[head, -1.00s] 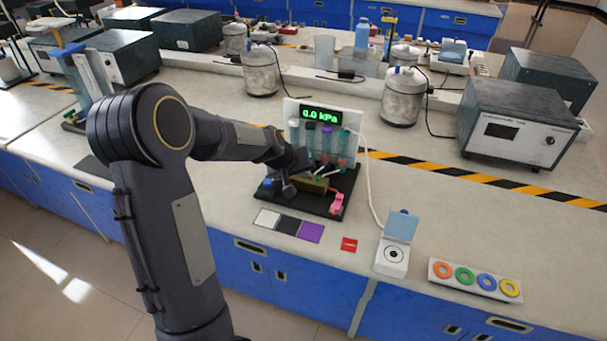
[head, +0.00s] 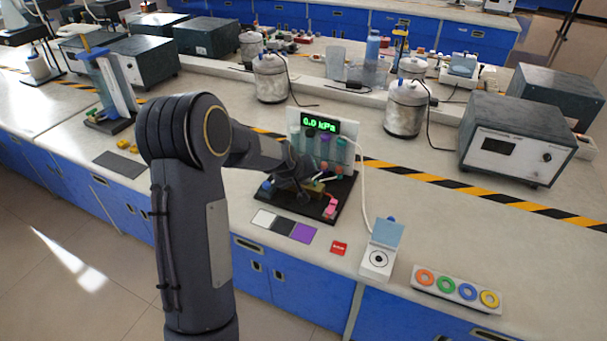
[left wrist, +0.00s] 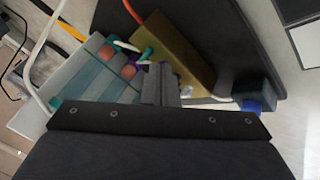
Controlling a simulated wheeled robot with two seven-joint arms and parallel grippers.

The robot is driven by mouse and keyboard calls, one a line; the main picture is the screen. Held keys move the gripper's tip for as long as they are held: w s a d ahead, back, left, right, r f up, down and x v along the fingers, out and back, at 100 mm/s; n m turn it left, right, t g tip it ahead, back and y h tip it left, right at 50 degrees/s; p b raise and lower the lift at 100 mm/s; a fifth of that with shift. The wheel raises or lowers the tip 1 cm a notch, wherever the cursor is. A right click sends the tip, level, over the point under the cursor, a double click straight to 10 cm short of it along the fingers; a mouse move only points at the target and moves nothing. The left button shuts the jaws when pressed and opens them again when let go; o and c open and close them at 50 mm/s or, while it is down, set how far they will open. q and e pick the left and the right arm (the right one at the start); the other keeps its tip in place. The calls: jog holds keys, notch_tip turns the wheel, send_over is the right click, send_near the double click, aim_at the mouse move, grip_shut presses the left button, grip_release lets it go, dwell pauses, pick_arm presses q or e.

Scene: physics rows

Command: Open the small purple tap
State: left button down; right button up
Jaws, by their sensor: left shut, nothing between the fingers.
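A small tap rig on a black base (head: 344,205) stands on the bench, with upright tubes and a green display (head: 320,124) reading 0.0 kPa. My left gripper (left wrist: 160,84) is shut and empty at the brass block (left wrist: 178,50) of the rig. A small purple part (left wrist: 167,66), perhaps the purple tap, shows right by the fingertips; the fingers hide some of it, and I cannot tell whether they touch it. A green tap part (left wrist: 146,53) and orange-red balls (left wrist: 129,71) are beside it. In the head view my arm covers much of the taps. My right gripper is out of view.
White, black and purple cards (head: 302,233) and a red tag (head: 339,248) lie in front of the rig. A white box with a raised lid (head: 378,262) and a ring tray (head: 457,290) are to the right. A white hose (head: 362,190) runs beside the rig.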

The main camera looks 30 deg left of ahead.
pick_arm(q)
jog(key=shift+d+f, duration=0.1)
jog(key=shift+d, duration=0.05)
jog(key=shift+d+b, duration=0.2)
jog(key=shift+b, duration=0.2)
